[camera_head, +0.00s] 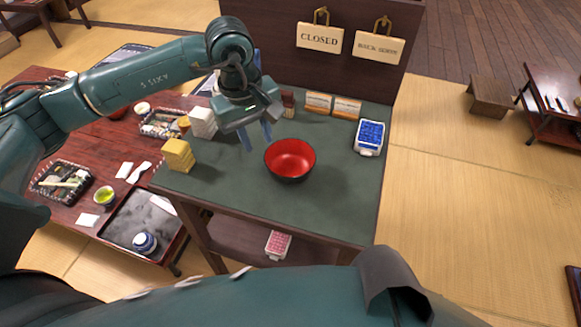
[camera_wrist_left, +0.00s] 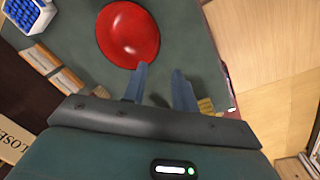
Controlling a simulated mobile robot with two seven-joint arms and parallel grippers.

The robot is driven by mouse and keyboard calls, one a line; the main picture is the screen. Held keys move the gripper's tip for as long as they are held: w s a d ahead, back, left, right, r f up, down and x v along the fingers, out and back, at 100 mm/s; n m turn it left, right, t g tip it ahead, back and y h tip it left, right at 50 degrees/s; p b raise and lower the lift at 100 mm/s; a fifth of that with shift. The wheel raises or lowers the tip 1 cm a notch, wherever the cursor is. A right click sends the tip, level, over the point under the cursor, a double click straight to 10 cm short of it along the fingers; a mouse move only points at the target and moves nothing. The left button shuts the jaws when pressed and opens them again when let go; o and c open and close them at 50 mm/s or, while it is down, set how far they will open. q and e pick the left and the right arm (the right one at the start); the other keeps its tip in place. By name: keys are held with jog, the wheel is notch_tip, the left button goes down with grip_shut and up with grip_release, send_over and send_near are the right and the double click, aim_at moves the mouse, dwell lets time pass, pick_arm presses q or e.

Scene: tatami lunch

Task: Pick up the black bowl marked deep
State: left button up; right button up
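The deep bowl (camera_head: 291,160), black outside and red inside, stands upright on the dark green top of the small counter. It also shows in the left wrist view (camera_wrist_left: 128,34), where its red inside fills the upper middle. My left gripper (camera_head: 257,137) is above the counter, just left of the bowl and apart from it. In the left wrist view its two blue fingers (camera_wrist_left: 158,86) are spread with nothing between them, and the bowl lies beyond the left fingertip. No marking on the bowl is readable. My right gripper is not in view.
Small cards (camera_head: 333,105) stand at the back edge under the CLOSED sign (camera_head: 320,37). The counter's front right (camera_head: 345,215) is clear.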

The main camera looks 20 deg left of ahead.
aim_at(266, 163)
pick_arm(q)
jog(key=f, duration=0.3)
jog(key=w+f, duration=0.1)
jog(key=f, duration=0.2)
jog(key=d+f+p, duration=0.1)
jog(key=f, duration=0.2)
jog(key=shift+w+f, duration=0.2)
jog(key=shift+f, duration=0.2)
jog(key=shift+c, duration=0.5)
grip_shut()
